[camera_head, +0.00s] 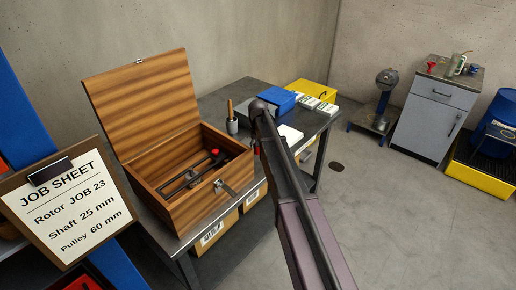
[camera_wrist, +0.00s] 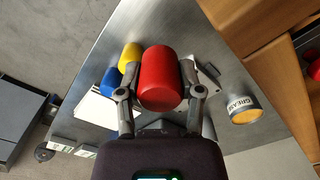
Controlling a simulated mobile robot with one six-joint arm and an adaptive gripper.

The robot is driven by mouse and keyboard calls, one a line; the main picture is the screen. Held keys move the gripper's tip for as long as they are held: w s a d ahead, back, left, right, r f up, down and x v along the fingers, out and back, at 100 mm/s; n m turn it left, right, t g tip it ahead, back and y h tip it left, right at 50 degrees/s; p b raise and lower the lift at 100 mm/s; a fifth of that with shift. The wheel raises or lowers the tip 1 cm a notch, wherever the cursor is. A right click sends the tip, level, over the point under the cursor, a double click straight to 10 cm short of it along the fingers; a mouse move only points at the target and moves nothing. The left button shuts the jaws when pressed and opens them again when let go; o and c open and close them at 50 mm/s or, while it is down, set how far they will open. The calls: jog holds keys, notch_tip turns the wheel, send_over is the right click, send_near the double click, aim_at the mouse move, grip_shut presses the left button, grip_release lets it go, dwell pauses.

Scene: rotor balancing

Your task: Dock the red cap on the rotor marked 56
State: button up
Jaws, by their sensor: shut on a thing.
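In the wrist view my gripper (camera_wrist: 160,95) is shut on the red cap (camera_wrist: 160,78), a smooth red cylinder held between the two fingers above the grey metal bench. In the head view my arm hides most of the gripper; only a small red patch shows beside the arm. No rotor marked 56 can be made out in either view. An open wooden box (camera_head: 166,203) stands on the bench, holding a dark metal frame with a red knob (camera_head: 214,152). The job sheet (camera_head: 66,207) reads "Rotor JOB 23", "Shaft 25 mm", "Pulley 60 mm".
A yellow cylinder (camera_wrist: 131,56) and a blue one (camera_wrist: 111,80) stand left of the red cap. A grease tin (camera_wrist: 243,110) is at right, near the wooden box. A blue box (camera_head: 276,99) and yellow case (camera_head: 311,91) lie at the bench's far end. A grey cabinet (camera_head: 427,117) stands beyond.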

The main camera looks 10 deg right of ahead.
notch_tip(320, 180, up, 11)
jog(key=p, duration=1)
jog(key=shift+f+p, duration=0.15)
jog(key=shift+p, duration=0.2)
